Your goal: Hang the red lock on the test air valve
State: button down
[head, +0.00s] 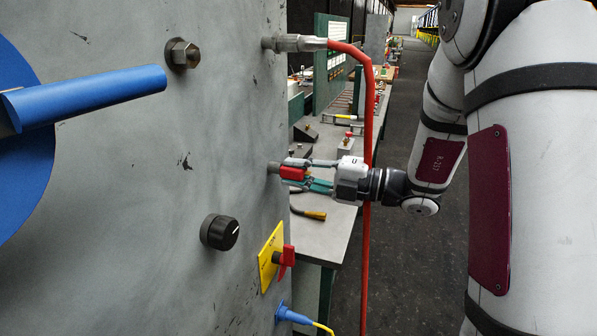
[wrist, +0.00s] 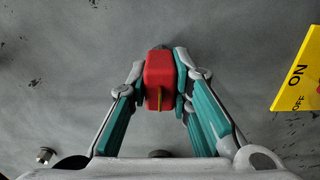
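The red lock (wrist: 160,82) is a small red block with a thin yellowish strip on its near face. My gripper (wrist: 163,72) has its fingers closed on the lock's left and right sides in the wrist view. In the head view the lock (head: 293,174) is between the fingertips, close to the grey panel's right part. A short grey stub (head: 273,167) sticks out of the panel right behind the lock. It may be the test air valve; no label shows. The lock's shackle is hidden, so I cannot tell whether it is around the stub.
The grey panel (head: 130,200) carries a blue lever (head: 85,97), a black knob (head: 220,232), a yellow ON/OFF plate (head: 268,262) with a red handle, and a blue plug (head: 292,315). A red hose (head: 367,260) hangs near my wrist. A cluttered bench (head: 325,240) stands behind.

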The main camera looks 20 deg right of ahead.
jog(key=shift+s+d, duration=0.1)
jog(key=shift+d, duration=0.1)
dwell(0.5)
jog(key=shift+p+v, duration=0.65)
jog(key=shift+v, duration=1.4)
